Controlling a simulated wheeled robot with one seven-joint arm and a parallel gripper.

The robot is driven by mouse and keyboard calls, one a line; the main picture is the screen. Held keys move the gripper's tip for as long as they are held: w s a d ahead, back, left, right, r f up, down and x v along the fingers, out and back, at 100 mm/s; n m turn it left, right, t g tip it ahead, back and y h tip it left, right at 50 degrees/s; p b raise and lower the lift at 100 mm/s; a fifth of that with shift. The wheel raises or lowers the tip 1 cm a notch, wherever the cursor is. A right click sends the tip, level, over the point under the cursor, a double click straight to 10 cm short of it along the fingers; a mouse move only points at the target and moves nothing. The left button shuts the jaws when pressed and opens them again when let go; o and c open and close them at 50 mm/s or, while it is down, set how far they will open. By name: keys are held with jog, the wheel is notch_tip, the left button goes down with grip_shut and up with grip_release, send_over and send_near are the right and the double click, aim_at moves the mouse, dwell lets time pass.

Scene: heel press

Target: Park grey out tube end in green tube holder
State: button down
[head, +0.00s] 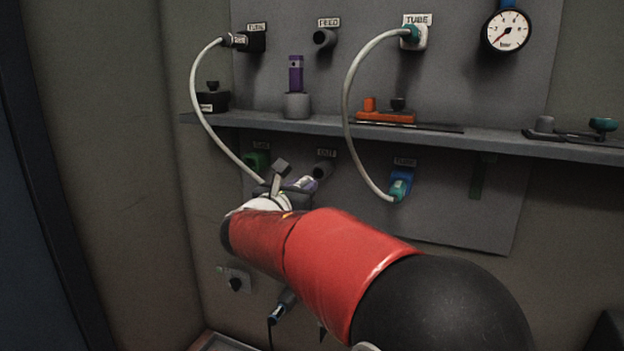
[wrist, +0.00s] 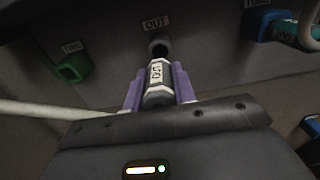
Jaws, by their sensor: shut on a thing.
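My gripper (wrist: 158,88) has its purple fingers shut on the grey out tube end (wrist: 157,72), which is marked OUT. It also shows in the head view (head: 290,184), partly hidden by my wrist. The tube end points toward the wall, just below the dark mouth of the OUT port (wrist: 157,46); the mouth is visible, and I cannot tell the exact gap. The green tube holder (wrist: 74,67) is on the wall to the left of the tube end and looks empty. In the head view the green holder (head: 256,161) is just above and left of my gripper.
The pale tube (head: 205,115) hangs from the upper left port to my gripper. Another tube (head: 347,110) ends in a blue holder (head: 402,178) at right. A shelf (head: 480,137) juts out above.

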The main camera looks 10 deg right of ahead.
jog(key=shift+s+a, duration=0.1)
dwell(0.3)
jog(key=shift+v, duration=0.8)
jog(key=w+a+p, duration=0.8)
jog(key=w+a, duration=0.3)
jog(key=a, duration=0.4)
jog(key=shift+a+p, duration=0.2)
jog(key=shift+p, duration=0.1)
dwell(0.4)
jog(key=shift+w, duration=0.15)
jog(key=shift+x, duration=2.45)
jog(key=shift+x, duration=1.45)
jog(key=c, duration=1.1)
grip_release()
